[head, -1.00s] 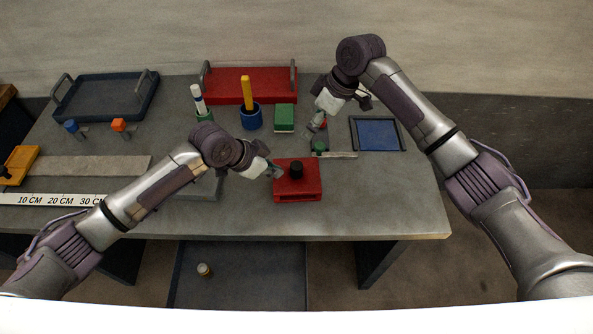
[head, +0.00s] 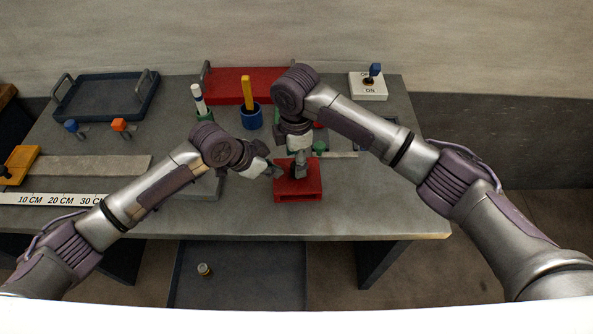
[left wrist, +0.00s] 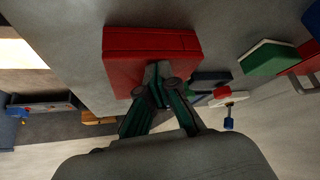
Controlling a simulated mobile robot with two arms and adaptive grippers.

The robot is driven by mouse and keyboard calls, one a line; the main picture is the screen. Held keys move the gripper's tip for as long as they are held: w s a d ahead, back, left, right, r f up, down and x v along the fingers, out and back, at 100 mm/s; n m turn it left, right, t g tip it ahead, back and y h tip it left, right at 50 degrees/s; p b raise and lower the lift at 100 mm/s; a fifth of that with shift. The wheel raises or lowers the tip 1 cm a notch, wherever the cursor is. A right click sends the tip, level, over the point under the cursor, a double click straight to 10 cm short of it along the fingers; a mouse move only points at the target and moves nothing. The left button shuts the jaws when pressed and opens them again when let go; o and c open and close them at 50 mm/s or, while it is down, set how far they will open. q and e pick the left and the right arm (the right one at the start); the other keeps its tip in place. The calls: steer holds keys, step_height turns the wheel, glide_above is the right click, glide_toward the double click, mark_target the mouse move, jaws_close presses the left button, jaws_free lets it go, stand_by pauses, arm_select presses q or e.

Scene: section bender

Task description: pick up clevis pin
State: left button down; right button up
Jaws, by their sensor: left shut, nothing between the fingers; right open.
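No part in view can be told for certain as the clevis pin. The red block (head: 312,188) sits near the table's front edge; the black knob seen on its top earlier is now hidden behind my right gripper. My right gripper (head: 299,174) is open, pointing down over the block; whether the knob is between its fingers cannot be told. My left gripper (head: 278,172) is shut and empty at the block's left side. In the left wrist view its fingertips (left wrist: 160,82) overlap the edge of the red block (left wrist: 130,48); contact is unclear.
A blue cup (head: 251,120) with a yellow stick, a red tray (head: 222,88) and a dark tray (head: 105,95) stand behind. Blue (head: 71,125) and orange (head: 119,125) handled parts lie left. A switch box (head: 368,88) is back right. A small cylinder (head: 204,269) lies below.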

step_height(320, 180, down, 4)
steer(key=shift+w+d+r, duration=0.1)
steer(key=shift+r, duration=0.15)
jaws_close()
